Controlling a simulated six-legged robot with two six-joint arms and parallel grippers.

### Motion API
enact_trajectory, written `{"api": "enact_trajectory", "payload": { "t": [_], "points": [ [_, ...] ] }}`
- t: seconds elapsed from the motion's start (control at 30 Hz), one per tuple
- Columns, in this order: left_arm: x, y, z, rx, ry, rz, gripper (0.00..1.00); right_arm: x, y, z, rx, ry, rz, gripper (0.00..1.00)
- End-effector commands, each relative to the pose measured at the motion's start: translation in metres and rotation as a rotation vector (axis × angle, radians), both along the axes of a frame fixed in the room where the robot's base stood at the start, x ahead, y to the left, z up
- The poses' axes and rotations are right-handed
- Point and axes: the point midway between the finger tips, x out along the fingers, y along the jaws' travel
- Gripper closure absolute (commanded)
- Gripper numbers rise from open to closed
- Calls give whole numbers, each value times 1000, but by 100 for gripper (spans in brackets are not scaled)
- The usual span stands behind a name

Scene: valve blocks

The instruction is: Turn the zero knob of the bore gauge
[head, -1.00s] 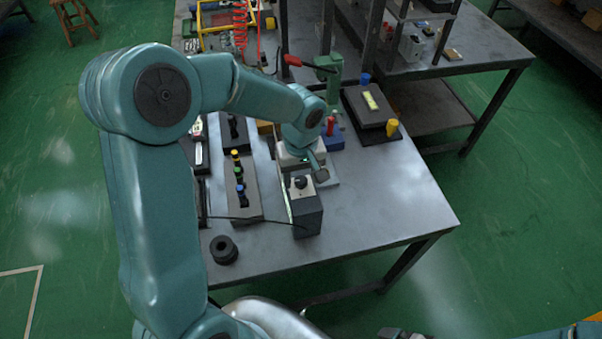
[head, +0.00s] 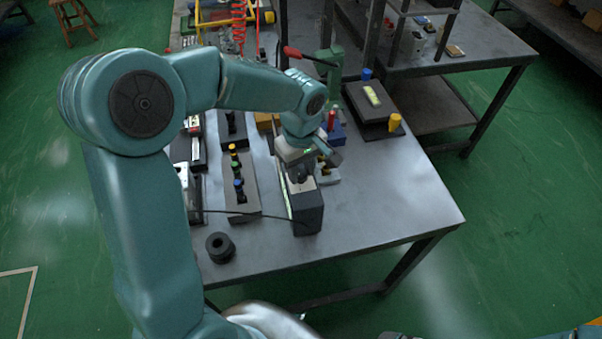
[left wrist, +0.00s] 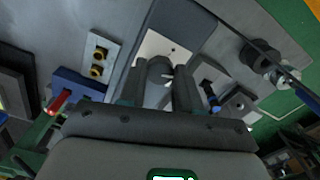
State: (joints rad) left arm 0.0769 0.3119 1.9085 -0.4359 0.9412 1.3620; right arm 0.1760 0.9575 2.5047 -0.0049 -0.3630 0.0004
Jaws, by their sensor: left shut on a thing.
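The bore gauge's box (head: 308,214) is a dark upright block with a pale top, near the front of the table. Its dark zero knob (left wrist: 159,70) stands on the pale top plate (left wrist: 156,44) in the left wrist view. My left gripper (left wrist: 158,88) is shut on the knob, with one finger on each side of it. In the head view, my left gripper (head: 301,172) is over the top of the box and hides most of the knob. Only a dark piece at the bottom edge, likely my right gripper (head: 398,335), shows; its fingers cannot be made out.
A black ring (head: 220,247) lies at the table's front left. A dark tray (head: 242,207) with coloured parts stands left of the box, and a thin black cable runs past. A blue block (head: 335,135) and green press (head: 329,68) stand behind. The table's right front is clear.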

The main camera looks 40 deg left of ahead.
Motion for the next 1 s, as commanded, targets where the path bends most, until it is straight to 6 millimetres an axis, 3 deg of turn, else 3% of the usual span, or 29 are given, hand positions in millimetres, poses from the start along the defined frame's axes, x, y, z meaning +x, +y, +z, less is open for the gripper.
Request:
{"api": "enact_trajectory", "payload": {
  "t": [0.1,0.5,1.0],
  "points": [
    [1,1,-3,2,-4,85,97,0,0,-13,0,0,0,0],
    [1,1,0,2,-3,282,97,0,0,-27,0,0,0,0],
    [1,1,1,3,-3,317,97,0,0,-28,0,0,0,0]
  ]
}}
